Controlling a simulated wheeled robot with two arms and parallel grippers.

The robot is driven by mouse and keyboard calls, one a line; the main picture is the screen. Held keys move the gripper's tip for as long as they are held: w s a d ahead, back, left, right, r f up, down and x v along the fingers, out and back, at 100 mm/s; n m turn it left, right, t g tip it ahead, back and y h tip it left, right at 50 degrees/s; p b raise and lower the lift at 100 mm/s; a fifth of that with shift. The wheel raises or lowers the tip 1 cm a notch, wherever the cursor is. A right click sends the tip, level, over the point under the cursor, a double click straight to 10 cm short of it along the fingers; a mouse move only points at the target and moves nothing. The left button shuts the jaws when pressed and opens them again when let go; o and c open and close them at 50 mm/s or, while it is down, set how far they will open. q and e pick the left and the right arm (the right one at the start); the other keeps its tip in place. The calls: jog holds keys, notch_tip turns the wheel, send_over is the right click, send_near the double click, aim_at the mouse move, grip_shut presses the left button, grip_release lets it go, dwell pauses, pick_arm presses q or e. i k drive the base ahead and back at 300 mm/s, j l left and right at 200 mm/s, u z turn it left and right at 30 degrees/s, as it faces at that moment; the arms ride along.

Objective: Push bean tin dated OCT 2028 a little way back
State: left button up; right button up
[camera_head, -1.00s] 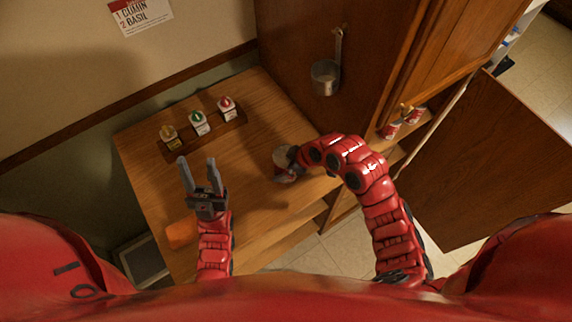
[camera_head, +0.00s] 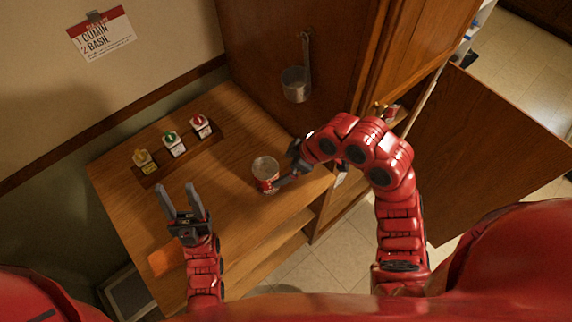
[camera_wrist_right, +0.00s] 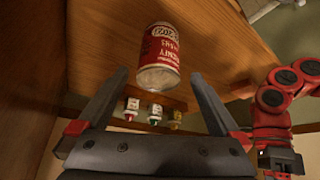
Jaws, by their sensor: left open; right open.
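A tin (camera_head: 265,174) with a red and white label and a pale top stands upright on the wooden counter. In the right wrist view the picture is upside down and the tin (camera_wrist_right: 161,50) shows red with "KIDNEY" and a date in a pale oval; I cannot read the date surely. My right gripper (camera_head: 284,174) is open beside the tin's right side, and in the wrist view the tin appears between and beyond its spread fingers. Whether a finger touches it I cannot tell. My left gripper (camera_head: 178,188) is open and empty above the counter's left part.
A metal cup (camera_head: 296,85) hangs on the cabinet side. An orange item (camera_head: 166,259) lies at the front left. The counter between tin and rack is clear.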

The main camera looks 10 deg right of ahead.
aim_at(388, 117)
jog(key=k+l, duration=0.1)
jog(key=l, duration=0.65)
jog(key=k+l, duration=0.1)
jog(key=l, duration=1.35)
jog(key=k, duration=0.05)
